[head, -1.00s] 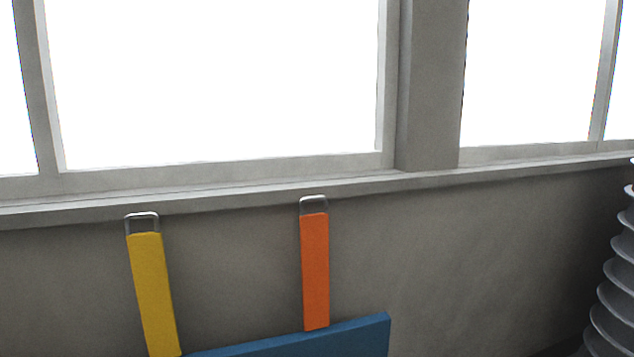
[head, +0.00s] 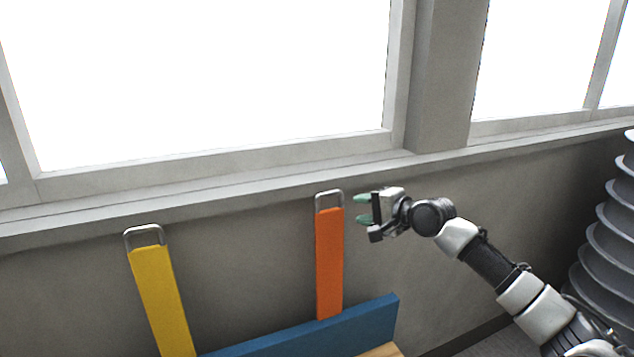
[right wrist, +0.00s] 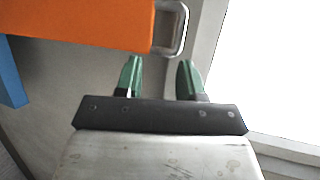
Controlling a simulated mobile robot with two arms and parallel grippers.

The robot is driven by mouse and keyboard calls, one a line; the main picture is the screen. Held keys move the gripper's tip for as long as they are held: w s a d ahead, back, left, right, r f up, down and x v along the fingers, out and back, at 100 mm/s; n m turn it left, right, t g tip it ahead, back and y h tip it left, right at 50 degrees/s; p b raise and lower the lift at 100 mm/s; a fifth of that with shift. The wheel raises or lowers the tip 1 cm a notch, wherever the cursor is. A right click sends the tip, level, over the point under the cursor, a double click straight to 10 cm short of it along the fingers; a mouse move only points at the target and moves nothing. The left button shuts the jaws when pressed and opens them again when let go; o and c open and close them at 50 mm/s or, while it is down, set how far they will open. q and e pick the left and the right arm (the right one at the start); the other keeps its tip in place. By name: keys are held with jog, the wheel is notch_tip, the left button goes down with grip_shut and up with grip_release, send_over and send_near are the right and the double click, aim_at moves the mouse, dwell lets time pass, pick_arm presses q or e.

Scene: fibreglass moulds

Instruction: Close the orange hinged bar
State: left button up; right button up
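The orange hinged bar (head: 329,262) stands upright from the blue board, with a metal loop handle (head: 329,198) at its top. My right gripper (head: 361,209) is open and empty just right of the bar's upper end. In the right wrist view the orange bar (right wrist: 85,22) lies across the top left, and its metal loop (right wrist: 172,28) is beyond the green fingertips. The open right gripper (right wrist: 158,75) shows a clear gap between its fingers, with nothing held. My left gripper is in neither view.
A yellow bar (head: 163,300) with a metal loop stands upright to the left. The blue board (head: 365,325) runs along the bottom. Behind are a grey wall (head: 240,265) and a window ledge (head: 230,185). Stacked grey discs (head: 600,235) stand at the far right.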

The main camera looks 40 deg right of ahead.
aim_at(332, 195)
jog(key=shift+m, duration=0.3)
jog(key=w+p, duration=0.1)
jog(key=w, duration=0.2)
jog(key=w+p, duration=0.1)
jog(key=w, duration=0.2)
jog(key=w+a+p, duration=0.1)
jog(key=w, duration=0.2)
jog(key=shift+w+r+p, duration=0.2)
jog(key=shift+w+p, duration=0.05)
jog(key=shift+p, duration=0.05)
jog(key=shift+w+f, duration=0.2)
jog(key=shift+w, duration=0.25)
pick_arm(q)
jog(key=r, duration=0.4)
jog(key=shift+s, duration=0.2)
pick_arm(e)
grip_shut()
